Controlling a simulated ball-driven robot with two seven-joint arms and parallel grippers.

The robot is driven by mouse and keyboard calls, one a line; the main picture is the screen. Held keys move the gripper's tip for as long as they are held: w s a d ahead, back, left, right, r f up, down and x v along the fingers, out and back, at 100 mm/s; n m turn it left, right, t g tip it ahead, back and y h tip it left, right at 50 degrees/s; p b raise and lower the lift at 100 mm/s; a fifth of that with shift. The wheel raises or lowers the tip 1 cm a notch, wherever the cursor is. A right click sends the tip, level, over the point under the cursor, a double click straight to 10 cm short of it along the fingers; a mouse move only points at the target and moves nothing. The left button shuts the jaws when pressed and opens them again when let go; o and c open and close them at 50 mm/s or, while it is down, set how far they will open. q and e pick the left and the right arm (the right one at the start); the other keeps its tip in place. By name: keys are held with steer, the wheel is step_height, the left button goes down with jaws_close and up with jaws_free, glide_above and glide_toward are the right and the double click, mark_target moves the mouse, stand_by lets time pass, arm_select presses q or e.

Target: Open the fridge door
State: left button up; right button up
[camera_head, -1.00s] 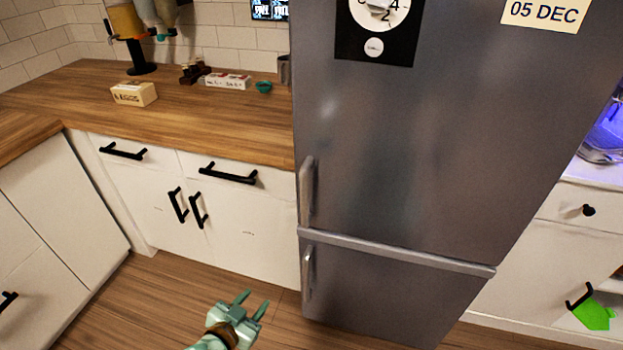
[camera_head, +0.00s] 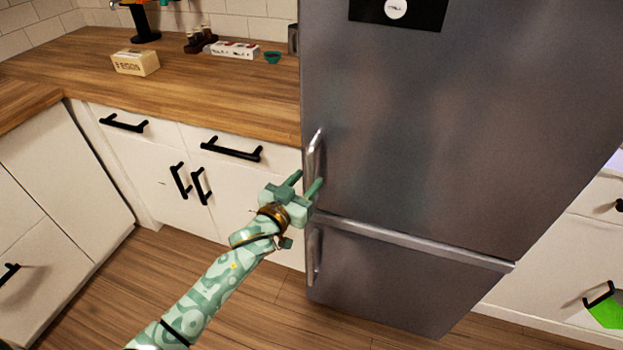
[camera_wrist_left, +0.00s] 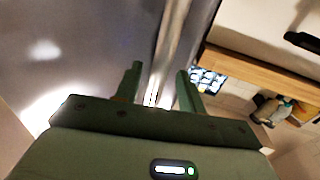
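The grey metal fridge stands right of the counter, and its upper door (camera_head: 440,120) is shut. Its vertical silver handle (camera_head: 316,158) is on the door's left edge. My left gripper (camera_head: 306,182) is at the lower part of this handle, with its fingers apart. In the left wrist view the gripper (camera_wrist_left: 156,85) is open, and the handle (camera_wrist_left: 167,70) runs up between the two fingertips; I cannot tell whether they touch it. A lower fridge door (camera_head: 400,275) with its own handle (camera_head: 315,255) is also shut. My right gripper is not in view.
A wooden counter (camera_head: 200,90) over white cabinets with black handles (camera_head: 231,148) lies left of the fridge. An egg box (camera_head: 135,62) sits on it. Wooden floor (camera_head: 265,310) in front is clear. White drawers (camera_head: 560,250) stand on the right.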

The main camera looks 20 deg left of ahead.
arm_select(q)
steer(key=shift+b+x, duration=0.3)
steer(key=shift+x, duration=1.1)
steer(key=c, duration=0.8)
jaws_close()
steer(key=shift+s, duration=0.15)
